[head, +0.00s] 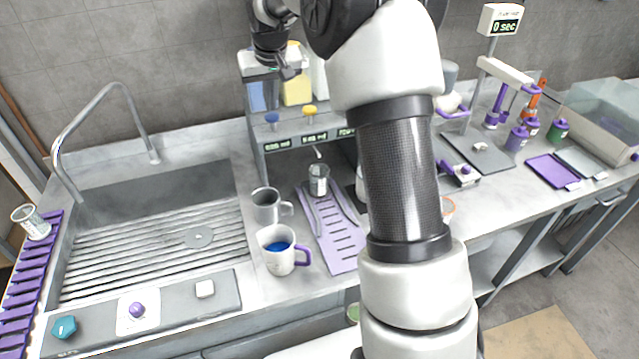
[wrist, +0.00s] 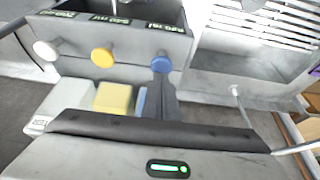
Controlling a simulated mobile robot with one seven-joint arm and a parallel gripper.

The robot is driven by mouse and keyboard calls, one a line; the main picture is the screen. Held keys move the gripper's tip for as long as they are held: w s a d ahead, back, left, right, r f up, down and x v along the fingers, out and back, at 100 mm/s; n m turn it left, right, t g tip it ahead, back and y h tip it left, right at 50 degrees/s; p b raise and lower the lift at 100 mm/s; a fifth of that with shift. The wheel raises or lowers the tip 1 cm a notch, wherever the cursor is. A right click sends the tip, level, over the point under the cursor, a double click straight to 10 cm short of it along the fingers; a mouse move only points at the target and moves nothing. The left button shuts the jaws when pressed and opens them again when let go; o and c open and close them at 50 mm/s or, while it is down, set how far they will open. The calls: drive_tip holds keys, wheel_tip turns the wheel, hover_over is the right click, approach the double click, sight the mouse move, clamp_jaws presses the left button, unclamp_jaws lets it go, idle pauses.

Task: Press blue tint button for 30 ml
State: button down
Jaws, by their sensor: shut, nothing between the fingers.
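In the wrist view the blue button (wrist: 161,64) is right of the yellow button (wrist: 102,57) and a white button (wrist: 45,50). My gripper (head: 287,72) is shut and empty, above the blue button in the head view. In the wrist view my dark fingers (wrist: 164,80) line up with the blue button; I cannot tell whether they touch it. The small displays (head: 277,145) are too blurred to read surely.
A metal cup (head: 319,180) stands on the purple slotted tray (head: 338,240) under the dispenser. A grey mug (head: 266,206) and a white mug (head: 279,256) with blue liquid stand left of it. A sink (head: 150,235) is at the left. My arm hides the counter's middle.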

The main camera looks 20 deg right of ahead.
drive_tip(key=shift+f, duration=0.15)
idle(0.4)
drive_tip(key=shift+f+b, duration=0.85)
drive_tip(key=shift+f, duration=0.35)
drive_tip(key=shift+r, duration=0.2)
drive_tip(key=shift+r+p, duration=0.95)
drive_tip(key=shift+r, duration=0.15)
drive_tip(key=shift+f, duration=0.1)
drive_tip(key=shift+f+b, duration=0.75)
drive_tip(key=shift+f, duration=0.3)
drive_tip(key=shift+r+p, duration=0.8)
drive_tip(key=shift+r, duration=0.35)
